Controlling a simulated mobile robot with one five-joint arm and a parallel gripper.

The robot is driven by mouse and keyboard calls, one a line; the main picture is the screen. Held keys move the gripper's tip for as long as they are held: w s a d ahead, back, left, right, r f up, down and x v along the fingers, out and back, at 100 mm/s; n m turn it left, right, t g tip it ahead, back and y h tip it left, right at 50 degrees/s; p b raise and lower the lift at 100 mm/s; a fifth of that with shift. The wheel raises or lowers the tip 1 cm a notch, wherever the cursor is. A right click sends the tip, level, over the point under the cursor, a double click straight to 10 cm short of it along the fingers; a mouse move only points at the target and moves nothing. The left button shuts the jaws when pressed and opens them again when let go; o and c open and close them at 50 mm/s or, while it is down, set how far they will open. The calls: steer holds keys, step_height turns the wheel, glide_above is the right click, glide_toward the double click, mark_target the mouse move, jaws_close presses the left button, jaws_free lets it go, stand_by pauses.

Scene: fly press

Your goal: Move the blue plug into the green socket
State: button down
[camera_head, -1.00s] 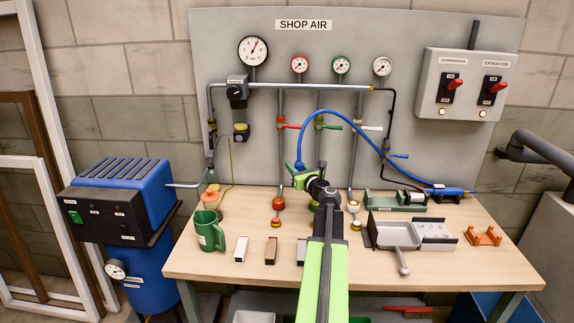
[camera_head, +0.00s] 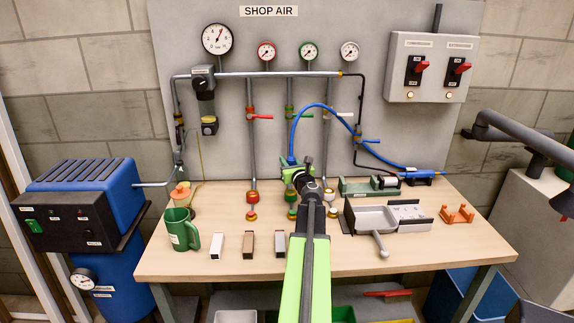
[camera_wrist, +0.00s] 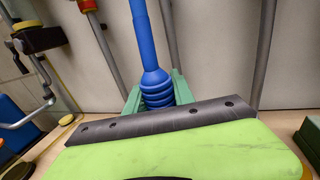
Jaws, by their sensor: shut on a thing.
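In the head view my gripper (camera_head: 297,173) stands over the bench in front of the green-valve pipe. It is shut on the blue plug (camera_head: 291,160), at the lower end of a curved blue hose. The wrist view shows the blue plug's ribbed boot (camera_wrist: 157,88), roughly upright, between green fingers; its lower end is hidden behind my dark gripper plate. The green socket (camera_head: 291,212) shows low on the green-valve pipe, just left of my arm and below my gripper, partly hidden. Plug and socket look apart; the depth gap is hard to tell.
A red socket (camera_head: 251,205) stands left and a white-valve pipe (camera_head: 327,135) right of the green one. A green mug (camera_head: 181,230), several small blocks, a grey dustpan-like tray (camera_head: 371,219) and an orange bracket (camera_head: 457,214) lie on the bench. The blue hose (camera_head: 325,107) arches to the right.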

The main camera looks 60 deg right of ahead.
steer(key=shift+f+b, duration=1.7)
steer(key=shift+f, duration=0.05)
steer(key=shift+f+b, duration=0.35)
steer(key=shift+f+b, duration=0.85)
stand_by(0.5)
steer(key=shift+f+b, duration=0.65)
steer(key=c, duration=0.6)
jaws_free()
